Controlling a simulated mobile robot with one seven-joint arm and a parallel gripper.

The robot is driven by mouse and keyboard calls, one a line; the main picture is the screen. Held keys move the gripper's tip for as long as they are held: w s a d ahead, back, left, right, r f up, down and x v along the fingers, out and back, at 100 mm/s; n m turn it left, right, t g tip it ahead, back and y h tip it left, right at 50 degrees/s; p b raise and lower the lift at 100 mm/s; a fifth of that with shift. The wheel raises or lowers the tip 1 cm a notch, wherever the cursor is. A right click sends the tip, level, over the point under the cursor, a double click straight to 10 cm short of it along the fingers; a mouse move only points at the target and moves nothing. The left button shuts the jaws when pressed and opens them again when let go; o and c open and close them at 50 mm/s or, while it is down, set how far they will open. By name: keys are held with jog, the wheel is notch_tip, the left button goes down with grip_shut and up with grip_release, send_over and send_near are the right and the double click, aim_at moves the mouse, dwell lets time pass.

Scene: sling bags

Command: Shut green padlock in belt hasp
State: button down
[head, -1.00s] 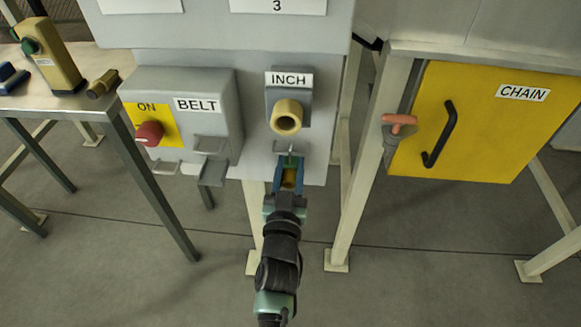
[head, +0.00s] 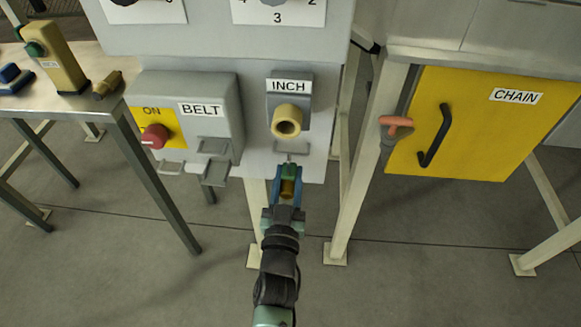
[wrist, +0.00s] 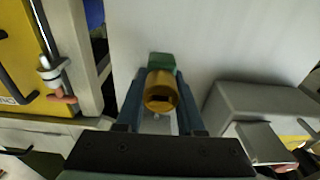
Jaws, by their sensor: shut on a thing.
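The padlock (head: 288,187), a brass body with a green end, is held between the blue fingers of my gripper (head: 288,192). In the wrist view the brass body (wrist: 160,95) sits between both fingers, with the green end (wrist: 161,62) beyond it. Its shackle cannot be made out. My gripper is just in front of the lower panel, below the INCH socket. The belt hasp (head: 215,172) is on the lower right of the grey BELT box (head: 222,118), to the left of my gripper. The red knob (head: 155,136) beside it is at ON.
The tan INCH socket (head: 287,122) and a small bracket (head: 291,149) are above my gripper. A yellow CHAIN door (head: 470,130) with a black handle and an orange-handled pin (head: 396,125) is at right. A table (head: 75,90) with several items is at left.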

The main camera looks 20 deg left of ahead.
aim_at(288, 181)
jog(key=shift+p+v, duration=1.05)
jog(key=shift+v, duration=1.25)
jog(key=shift+r, duration=0.1)
jog(key=shift+r, duration=0.1)
